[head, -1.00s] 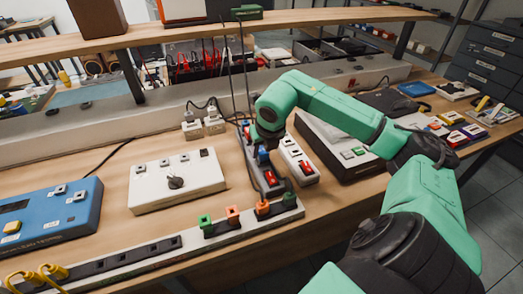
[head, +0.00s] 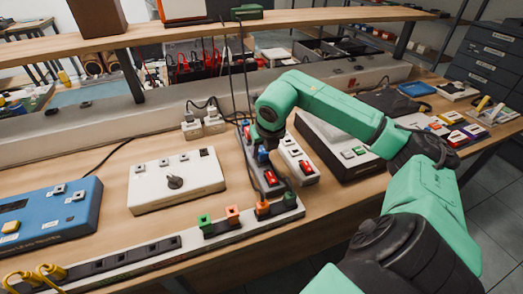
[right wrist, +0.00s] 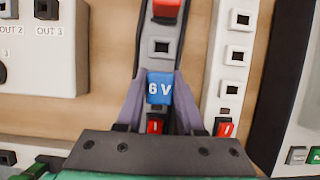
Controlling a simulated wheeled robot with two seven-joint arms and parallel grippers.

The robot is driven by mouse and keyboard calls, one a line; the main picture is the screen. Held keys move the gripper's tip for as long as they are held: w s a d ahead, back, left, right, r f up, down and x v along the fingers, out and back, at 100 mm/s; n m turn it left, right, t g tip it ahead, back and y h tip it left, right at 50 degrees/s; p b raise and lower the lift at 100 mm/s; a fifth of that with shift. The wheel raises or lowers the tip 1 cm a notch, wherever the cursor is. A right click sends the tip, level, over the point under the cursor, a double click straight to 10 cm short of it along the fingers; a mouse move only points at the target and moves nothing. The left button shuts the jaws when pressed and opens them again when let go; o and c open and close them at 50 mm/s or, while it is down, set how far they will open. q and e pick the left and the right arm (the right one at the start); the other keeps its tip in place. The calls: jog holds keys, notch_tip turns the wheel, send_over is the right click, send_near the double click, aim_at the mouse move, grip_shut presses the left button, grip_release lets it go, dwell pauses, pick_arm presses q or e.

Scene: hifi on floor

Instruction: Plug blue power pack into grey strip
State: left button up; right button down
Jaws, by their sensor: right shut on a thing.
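The blue power pack (right wrist: 160,88), marked 6 V, is between the two fingers of my right gripper (right wrist: 150,100), which is shut on it. It also shows in the head view (head: 263,157), below the right gripper (head: 264,148). The pack is over the grey strip (right wrist: 180,60), which also shows in the head view (head: 258,184). An open socket (right wrist: 160,47) shows just beyond the pack. I cannot tell whether the pack touches the strip or sits in a socket, as it hides what is under it. My left gripper is not in view.
A red block (right wrist: 165,8) sits farther along the grey strip, and a red switch (right wrist: 155,126) is at its near end. A white strip (head: 298,160) lies close on the right. A white box with a knob (head: 176,183) stands left. A long strip with colored plugs (head: 150,262) runs in front.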

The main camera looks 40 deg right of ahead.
jog(key=shift+c, duration=2.2)
grip_release()
jog(key=w+r+p+v, duration=0.1)
jog(key=p+v, duration=0.6)
jog(key=v, duration=1.3)
jog(key=shift+w+d, duration=0.4)
